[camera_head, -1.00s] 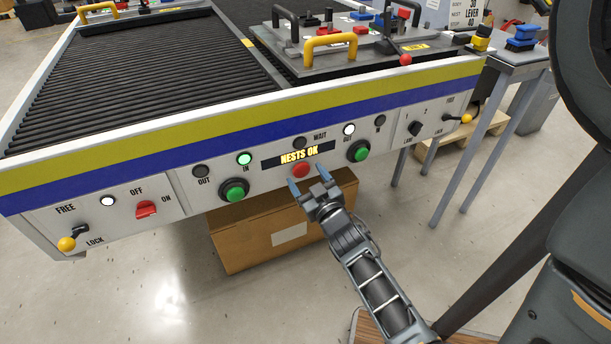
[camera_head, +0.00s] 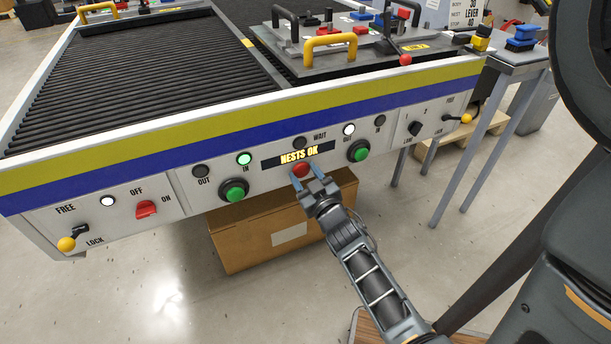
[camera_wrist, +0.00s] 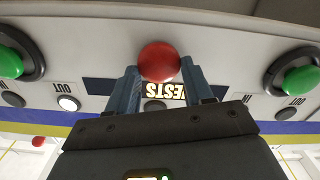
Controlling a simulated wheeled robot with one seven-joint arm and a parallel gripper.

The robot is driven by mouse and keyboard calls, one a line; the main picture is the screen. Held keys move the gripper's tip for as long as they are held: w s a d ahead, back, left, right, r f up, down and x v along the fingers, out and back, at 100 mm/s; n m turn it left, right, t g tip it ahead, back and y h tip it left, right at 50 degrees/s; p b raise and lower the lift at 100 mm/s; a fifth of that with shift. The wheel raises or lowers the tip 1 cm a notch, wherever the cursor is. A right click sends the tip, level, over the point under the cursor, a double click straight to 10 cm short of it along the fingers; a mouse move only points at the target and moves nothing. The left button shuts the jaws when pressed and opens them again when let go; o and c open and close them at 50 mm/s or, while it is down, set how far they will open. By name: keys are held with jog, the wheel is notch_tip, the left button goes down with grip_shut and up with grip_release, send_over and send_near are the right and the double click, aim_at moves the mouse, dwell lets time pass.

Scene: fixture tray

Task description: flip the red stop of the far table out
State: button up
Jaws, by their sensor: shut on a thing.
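My gripper (camera_head: 307,177) is at the front panel of the conveyor table, its two blue-grey fingers around the round red button (camera_head: 301,170) under the lit "NESTS OK" display (camera_head: 299,156). In the wrist view, which is upside down, the red button (camera_wrist: 159,61) sits between the two fingertips (camera_wrist: 160,78). A lever with a red ball (camera_head: 405,59) stands at the front edge of the fixture plate (camera_head: 340,63) on the table. I cannot tell which part is the red stop of the far table.
Green buttons (camera_head: 233,191) and (camera_head: 358,151) flank the display. A red OFF/ON switch (camera_head: 146,209) and yellow-knobbed lever (camera_head: 67,244) are at left; another yellow-knobbed lever (camera_head: 465,118) is at right. A cardboard box (camera_head: 245,245) stands below. A grey side table (camera_head: 505,70) is at right.

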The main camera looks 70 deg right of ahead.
grip_shut()
jog(key=shift+v, duration=0.8)
jog(key=o, duration=1)
grip_release()
jog(key=v, duration=0.8)
